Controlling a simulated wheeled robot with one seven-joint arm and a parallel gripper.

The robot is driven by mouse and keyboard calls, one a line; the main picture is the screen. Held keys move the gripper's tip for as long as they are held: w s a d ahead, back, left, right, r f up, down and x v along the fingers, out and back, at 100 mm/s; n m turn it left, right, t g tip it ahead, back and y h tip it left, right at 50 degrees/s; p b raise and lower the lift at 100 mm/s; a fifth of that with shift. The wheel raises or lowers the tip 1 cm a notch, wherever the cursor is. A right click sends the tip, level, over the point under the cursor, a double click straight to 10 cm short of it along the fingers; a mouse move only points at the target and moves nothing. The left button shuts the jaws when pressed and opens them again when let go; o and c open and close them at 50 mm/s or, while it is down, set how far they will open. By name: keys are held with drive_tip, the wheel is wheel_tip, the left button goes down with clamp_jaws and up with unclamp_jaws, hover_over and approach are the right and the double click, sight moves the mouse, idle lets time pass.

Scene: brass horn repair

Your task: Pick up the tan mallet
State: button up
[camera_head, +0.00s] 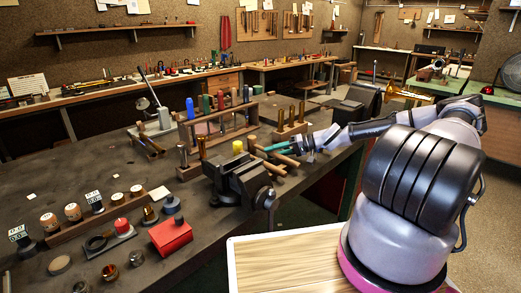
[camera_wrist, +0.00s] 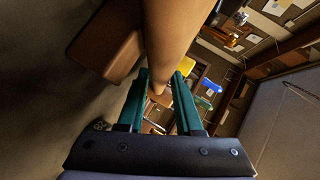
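The tan mallet is large in the wrist view; its smooth tan length (camera_wrist: 176,35) runs down from the top edge and narrows between my fingers. A tan wooden piece in the head view (camera_head: 284,160), just behind the vise, seems to be part of it. My gripper (camera_wrist: 160,82) has two teal fingers standing apart, one on each side of the tan length, with some gap visible lower down. Whether either finger touches it cannot be told. In the head view my gripper (camera_head: 281,147) is low over the bench's right edge. The mallet's full outline is hidden.
A brown wooden block (camera_wrist: 108,40) is close by in the wrist view. A rack of coloured-handled tools (camera_head: 215,125) stands behind. A red box (camera_head: 170,236) and small parts lie at the front left.

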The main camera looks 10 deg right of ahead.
drive_tip(key=shift+w+a+f, duration=0.2)
drive_tip(key=shift+a+f, duration=0.05)
drive_tip(key=shift+a, duration=0.3)
clamp_jaws()
